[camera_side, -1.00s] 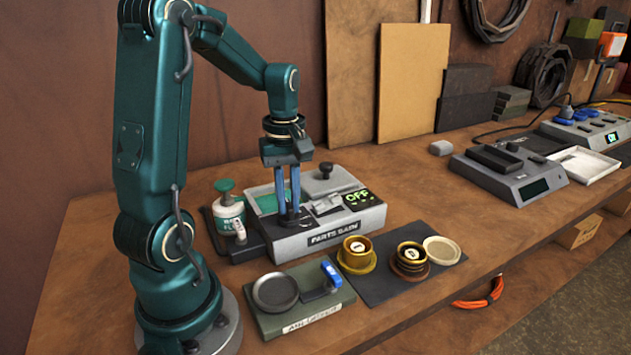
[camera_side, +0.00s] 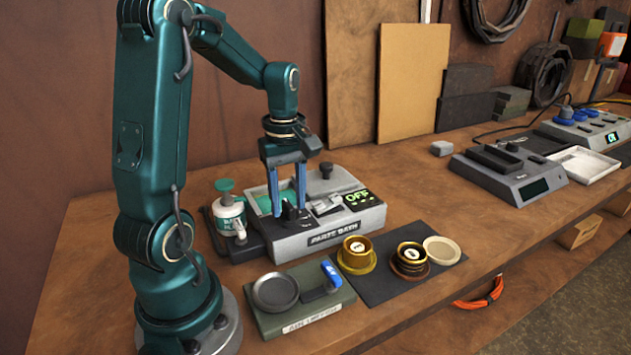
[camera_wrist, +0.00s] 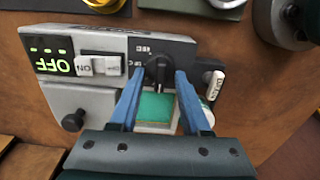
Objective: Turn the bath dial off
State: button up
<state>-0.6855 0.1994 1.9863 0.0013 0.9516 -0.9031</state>
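The grey parts bath (camera_side: 335,235) stands on the bench, with a green tank (camera_side: 270,201) at its left. Its black dial (camera_wrist: 158,71) shows in the wrist view on the front panel; in the side view the dial (camera_side: 291,212) is partly hidden behind my fingers. My gripper (camera_side: 289,212) is open, with its two blue fingers standing apart over the dial. In the wrist view the fingertips (camera_wrist: 158,75) lie on either side of the dial with gaps. The display (camera_side: 357,197) reads OFF in green. A rocker switch (camera_wrist: 100,65) sits beside it.
A green and white bottle (camera_side: 230,215) stands left of the bath. In front are a green stand with a round dish (camera_side: 275,291), brass cups (camera_side: 356,254) on a dark mat (camera_side: 385,287), and a pale disc (camera_side: 442,250). Free bench lies to the right.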

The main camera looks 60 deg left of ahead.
aim_at(291, 204)
jog(key=shift+r, duration=2.55)
jog(key=shift+w+d+r, duration=0.2)
jog(key=shift+d, duration=0.1)
jog(key=s+d+m+t, duration=0.2)
jog(key=d+m, duration=0.5)
jog(key=m, duration=0.2)
jog(key=s+d+r+m+t, duration=0.1)
jog(key=s+d+m+t, duration=0.2)
jog(key=d+m, duration=0.5)
jog(key=shift+s+d+r+m+t, duration=0.3)
jog(key=shift+s+m, duration=0.05)
jog(key=shift+m, duration=0.25)
